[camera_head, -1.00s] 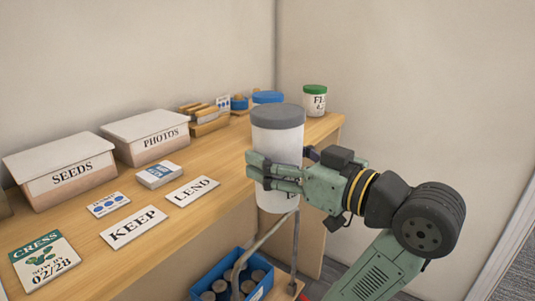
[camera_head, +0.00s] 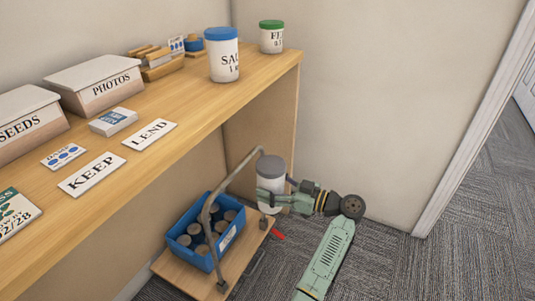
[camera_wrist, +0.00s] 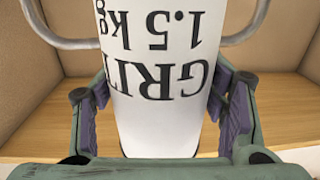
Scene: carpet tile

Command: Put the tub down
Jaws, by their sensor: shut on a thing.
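The tub (camera_head: 271,172) is white with a grey lid and stands upright in my gripper. In the wrist view its label (camera_wrist: 160,75) reads GRIT 1.5 kg, upside down in the picture. My gripper (camera_head: 270,199) is shut around the tub's side, with a finger on each side of it in the wrist view. The tub is low, below the shelf top, by the far right end of a wooden trolley (camera_head: 177,269). I cannot tell whether its base touches the trolley board or hangs just above it.
The trolley has a bent grey handle (camera_head: 208,225) close to the tub and carries a blue crate (camera_head: 194,244) of jars. The shelf (camera_head: 190,105) above holds a blue-lidded tub (camera_head: 222,62), a green-lidded tub (camera_head: 271,40), boxes and KEEP (camera_head: 92,174) and LEND (camera_head: 149,134) cards. Carpet (camera_head: 390,265) is clear at right.

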